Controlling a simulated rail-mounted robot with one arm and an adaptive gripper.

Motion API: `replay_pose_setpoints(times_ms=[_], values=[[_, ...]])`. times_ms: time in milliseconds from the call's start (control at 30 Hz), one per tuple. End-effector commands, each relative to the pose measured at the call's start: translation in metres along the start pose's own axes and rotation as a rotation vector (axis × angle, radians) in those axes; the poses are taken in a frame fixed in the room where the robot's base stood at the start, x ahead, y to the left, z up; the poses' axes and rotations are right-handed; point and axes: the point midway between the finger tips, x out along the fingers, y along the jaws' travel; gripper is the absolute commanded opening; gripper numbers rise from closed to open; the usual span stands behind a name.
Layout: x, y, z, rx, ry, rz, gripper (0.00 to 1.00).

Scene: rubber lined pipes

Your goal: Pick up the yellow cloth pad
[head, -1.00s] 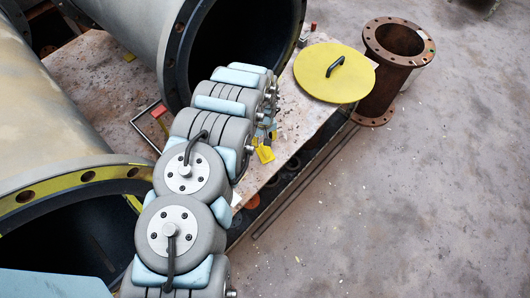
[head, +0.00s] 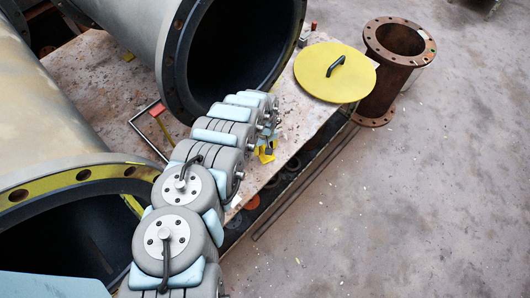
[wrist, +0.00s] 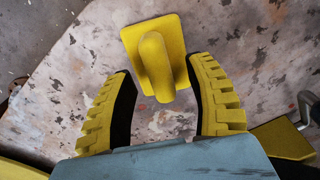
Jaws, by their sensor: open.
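The yellow cloth pad (wrist: 171,28) lies on the worn, paint-flecked board, a flat square with a rounded raised grip on top, in the upper middle of the wrist view. My gripper (wrist: 162,70) is open, with its ribbed yellow fingers apart. The near end of the pad's raised grip shows between the fingertips, and the square part lies just beyond them. I see no contact. In the head view my arm mostly hides this spot; a small yellow patch (head: 265,156) shows beside it, and I cannot tell whether it is pad or finger.
A large open pipe (head: 235,12) lies behind my arm, and another flanged pipe (head: 85,179) at left. A round yellow lid with a black handle (head: 318,80) sits at the board's right end, beside a rusty flanged pipe piece (head: 385,85). Floor at right is mostly clear.

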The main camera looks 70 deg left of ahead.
Motion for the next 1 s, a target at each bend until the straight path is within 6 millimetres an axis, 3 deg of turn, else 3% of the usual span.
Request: replay_pose_setpoints(times_ms=[167,467,500,667,1000], values=[[0.0139,-0.0006,0.0015,-0.001,-0.003,-0.001,0.54],[0.0148,-0.0002,0.0004,0.0,-0.001,0.0,0.54],[0.0149,-0.0002,0.0005,0.0,-0.001,-0.001,0.49],[0.0149,-0.0001,0.0005,0.0,-0.001,0.0,0.03],[0.0155,-0.0001,0.0008,0.0,-0.001,0.0,0.0]])
